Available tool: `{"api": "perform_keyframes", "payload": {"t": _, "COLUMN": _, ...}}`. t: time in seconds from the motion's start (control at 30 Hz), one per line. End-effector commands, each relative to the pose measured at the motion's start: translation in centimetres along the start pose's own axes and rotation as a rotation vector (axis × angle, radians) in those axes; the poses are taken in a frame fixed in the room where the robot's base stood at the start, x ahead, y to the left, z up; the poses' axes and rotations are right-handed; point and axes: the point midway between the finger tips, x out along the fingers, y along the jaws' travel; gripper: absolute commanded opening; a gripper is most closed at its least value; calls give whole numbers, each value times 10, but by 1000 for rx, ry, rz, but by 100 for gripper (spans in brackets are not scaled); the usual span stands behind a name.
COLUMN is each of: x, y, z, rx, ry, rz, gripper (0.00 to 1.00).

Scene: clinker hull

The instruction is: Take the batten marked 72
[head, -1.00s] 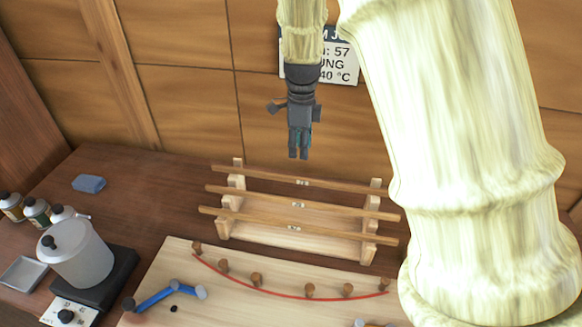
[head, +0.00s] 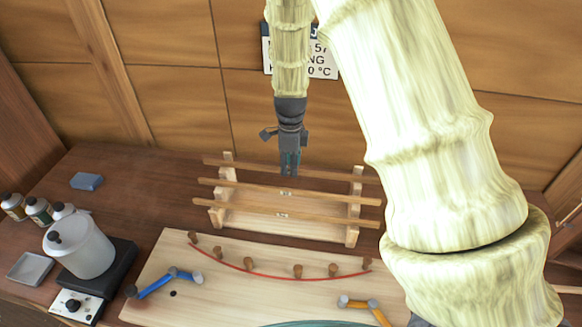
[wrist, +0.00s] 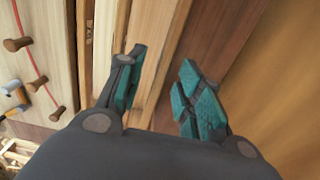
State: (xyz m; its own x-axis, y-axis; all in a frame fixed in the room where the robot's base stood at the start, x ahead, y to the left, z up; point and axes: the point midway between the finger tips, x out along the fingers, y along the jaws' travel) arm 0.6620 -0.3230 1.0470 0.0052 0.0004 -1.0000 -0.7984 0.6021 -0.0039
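Three long wooden battens rest across a light wooden rack (head: 222,217): a back batten (head: 240,164), a middle batten (head: 235,186) and a front batten (head: 230,207). Small pale tags sit midway along the middle and front battens; their numbers are too small to read. My gripper (head: 289,172) points down at the middle of the back batten and hides that batten's tag. In the wrist view my gripper (wrist: 160,78) is open, its teal pads apart, with pale wood strips running between and beside them. I cannot tell which strip is the back batten there.
In front lies a pale board (head: 215,290) with a red curved line, several pegs, a blue jointed piece (head: 155,286) and an orange one (head: 378,313). A pot (head: 80,248) on a hotplate, bottles and a blue block (head: 87,181) stand left. A wooden wall rises behind.

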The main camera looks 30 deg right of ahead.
Motion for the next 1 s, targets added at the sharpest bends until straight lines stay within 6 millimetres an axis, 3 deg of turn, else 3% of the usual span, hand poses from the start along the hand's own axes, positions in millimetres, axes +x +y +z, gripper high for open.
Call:
{"api": "perform_keyframes", "payload": {"t": 0.17, "x": 11, "y": 1, "z": 0, "rx": 1, "ry": 0, "rz": 1, "gripper": 36}}
{"api": "perform_keyframes", "payload": {"t": 0.43, "x": 12, "y": 1, "z": 0, "rx": 1, "ry": 0, "rz": 0, "gripper": 36}}
{"api": "perform_keyframes", "payload": {"t": 0.63, "x": 12, "y": 1, "z": 0, "rx": 0, "ry": 0, "rz": 0, "gripper": 1}}
{"api": "perform_keyframes", "payload": {"t": 1.0, "x": 12, "y": 0, "z": 0, "rx": 0, "ry": 0, "rz": 0, "gripper": 0}}
